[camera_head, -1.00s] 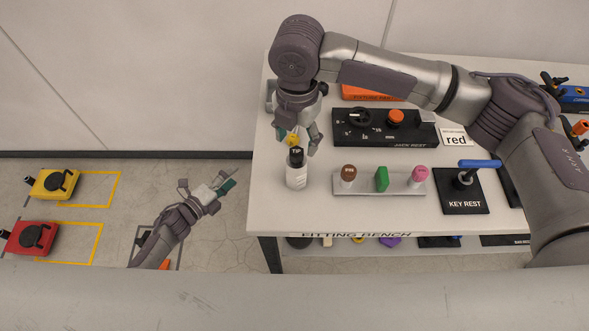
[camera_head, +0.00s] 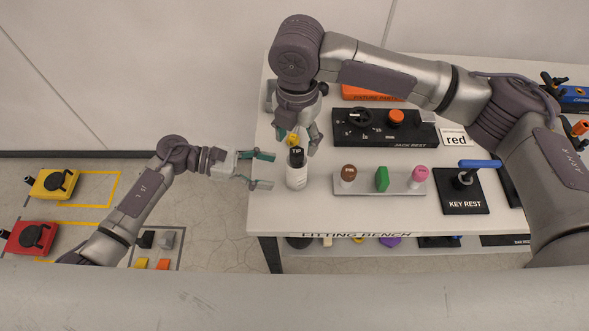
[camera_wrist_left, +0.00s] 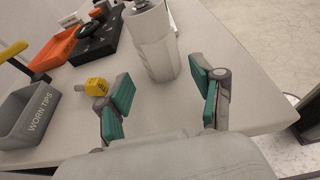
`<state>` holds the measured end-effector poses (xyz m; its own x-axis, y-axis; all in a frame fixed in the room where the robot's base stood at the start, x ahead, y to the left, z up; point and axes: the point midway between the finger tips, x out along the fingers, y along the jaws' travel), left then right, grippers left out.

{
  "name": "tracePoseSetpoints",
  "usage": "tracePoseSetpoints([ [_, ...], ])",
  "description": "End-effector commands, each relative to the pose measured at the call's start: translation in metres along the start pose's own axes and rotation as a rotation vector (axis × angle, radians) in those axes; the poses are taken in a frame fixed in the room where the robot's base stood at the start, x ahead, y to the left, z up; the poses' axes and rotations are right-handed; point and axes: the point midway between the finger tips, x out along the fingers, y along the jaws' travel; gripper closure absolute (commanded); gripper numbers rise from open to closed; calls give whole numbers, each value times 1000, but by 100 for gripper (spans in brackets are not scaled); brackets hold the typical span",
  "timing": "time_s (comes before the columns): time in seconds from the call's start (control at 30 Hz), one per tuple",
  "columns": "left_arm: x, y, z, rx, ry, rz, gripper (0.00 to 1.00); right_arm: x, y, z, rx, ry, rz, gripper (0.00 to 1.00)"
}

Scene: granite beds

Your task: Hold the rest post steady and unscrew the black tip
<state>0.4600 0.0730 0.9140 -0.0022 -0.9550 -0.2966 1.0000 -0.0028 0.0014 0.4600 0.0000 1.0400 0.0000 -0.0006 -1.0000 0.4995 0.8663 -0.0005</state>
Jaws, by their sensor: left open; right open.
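The white rest post (camera_head: 297,178) stands upright near the bench's left edge, with the black tip (camera_head: 296,158) labelled TIP on top. My left gripper (camera_head: 272,170) is open and empty just left of the post, its fingers pointing toward it. In the left wrist view the post (camera_wrist_left: 155,50) stands ahead, beyond the open fingers (camera_wrist_left: 163,82); its top is cut off by the frame. My right gripper (camera_head: 297,136) is open above and behind the tip, pointing down. Contact between it and the tip cannot be told.
A yellow labelled piece (camera_wrist_left: 97,87) lies on the bench near a grey WORN TIPS bin (camera_wrist_left: 30,112). Right of the post is a rack (camera_head: 405,187) with brown, green and pink pieces. Behind it is the black JACK REST panel (camera_head: 375,136); further right is the KEY REST (camera_head: 461,200).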

Motion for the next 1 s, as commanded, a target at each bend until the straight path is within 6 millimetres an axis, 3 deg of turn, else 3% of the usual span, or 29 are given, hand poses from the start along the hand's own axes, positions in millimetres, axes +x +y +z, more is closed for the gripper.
tracePoseSetpoints([
  [0.2, 33, 0, 1, -2, -2, 0, 33, 0, 0, 0, 0, 0, 0, 38],
  [0.4, 54, 1, 1, -2, -2, 1, 33, 0, 0, 0, 0, 0, 0, 38],
  [0.87, 64, 1, 0, -2, -1, 2, 33, 0, 0, 0, 0, 0, 0, 38],
  [1.0, 64, 1, 0, -3, -1, 2, 53, 0, 0, 0, 0, 0, 0, 38],
])
